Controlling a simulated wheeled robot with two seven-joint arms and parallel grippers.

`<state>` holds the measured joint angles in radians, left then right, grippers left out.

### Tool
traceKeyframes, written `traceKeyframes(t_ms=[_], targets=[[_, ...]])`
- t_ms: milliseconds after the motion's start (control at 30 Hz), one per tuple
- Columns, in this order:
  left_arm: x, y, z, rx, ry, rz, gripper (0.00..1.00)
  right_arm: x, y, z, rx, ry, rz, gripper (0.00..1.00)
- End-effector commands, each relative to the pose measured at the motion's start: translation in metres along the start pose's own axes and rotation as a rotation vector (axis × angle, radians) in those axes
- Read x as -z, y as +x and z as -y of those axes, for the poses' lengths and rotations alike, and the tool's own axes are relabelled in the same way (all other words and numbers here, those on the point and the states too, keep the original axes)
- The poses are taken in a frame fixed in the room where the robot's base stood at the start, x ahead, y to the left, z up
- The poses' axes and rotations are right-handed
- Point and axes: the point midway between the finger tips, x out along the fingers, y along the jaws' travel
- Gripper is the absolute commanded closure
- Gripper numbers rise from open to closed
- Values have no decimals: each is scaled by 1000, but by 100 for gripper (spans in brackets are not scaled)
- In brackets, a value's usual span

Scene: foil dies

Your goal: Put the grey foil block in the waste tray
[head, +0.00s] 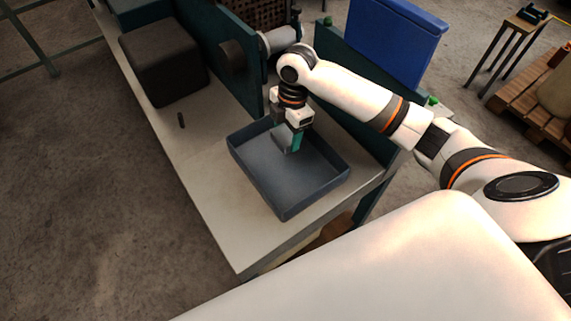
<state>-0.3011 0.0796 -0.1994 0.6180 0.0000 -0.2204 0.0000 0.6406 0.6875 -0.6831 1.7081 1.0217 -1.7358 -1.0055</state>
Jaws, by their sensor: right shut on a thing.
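The waste tray (318,194) is a shallow, slate-blue open box on the pale bench top. My right gripper (287,141) reaches down over the back part of the tray, with a teal finger showing. It is shut on a small grey block (282,142), which I take to be the grey foil block. The block is partly hidden by the gripper. I cannot tell whether it touches the tray floor. My left gripper is not in view.
A large dark box (163,65) stands at the bench's back left. A small dark peg (181,120) stands on the bench left of the tray. Teal panels (222,50) and a grey roller (279,40) are behind. A blue bin (395,38) is beyond. The bench's front left is clear.

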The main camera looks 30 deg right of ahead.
Motion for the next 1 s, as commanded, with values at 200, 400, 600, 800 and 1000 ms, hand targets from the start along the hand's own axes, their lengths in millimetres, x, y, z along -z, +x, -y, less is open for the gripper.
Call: traceKeyframes(t_ms=[200,400,600,800,1000], targets=[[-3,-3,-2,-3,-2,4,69,5,23,2,-11,-58,1,59],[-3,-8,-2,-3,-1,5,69,9,57,2,-8,-59,-1,59],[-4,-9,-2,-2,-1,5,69,11,73,2,-8,-58,0,59],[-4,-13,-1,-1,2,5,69,14,100,2,-8,-57,0,59],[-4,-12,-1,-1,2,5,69,15,103,2,-5,-59,-2,59]])
